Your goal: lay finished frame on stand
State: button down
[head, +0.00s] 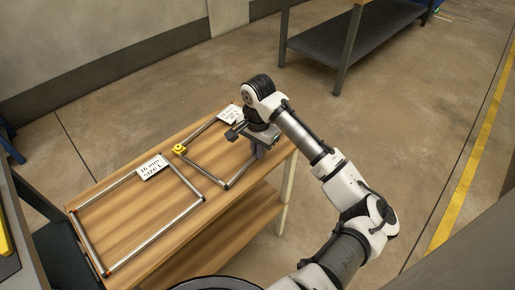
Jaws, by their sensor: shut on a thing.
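A metal frame (208,171) with thin grey bars is at the right part of the wooden stand (150,190), partly hidden by my arm. My gripper (256,150) is at its right side, pointing down, shut on the frame. The fingertips are small and partly hidden, so the exact grip point is unclear. I cannot tell whether the frame touches the stand top everywhere. A larger frame (153,238) lies flat on the left part of the stand, next to a white label (153,168) reading "16 mm SIZE L".
A second white label (230,114) lies at the stand's far right. A small yellow object (179,149) sits at the held frame's left corner. A dark table (350,40) stands at the back. Open floor (400,120) lies to the right.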

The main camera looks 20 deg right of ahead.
jog(key=shift+f, duration=0.15)
jog(key=c, duration=1.5)
grip_release()
notch_tip(320, 180, up, 8)
jog(key=p, duration=0.8)
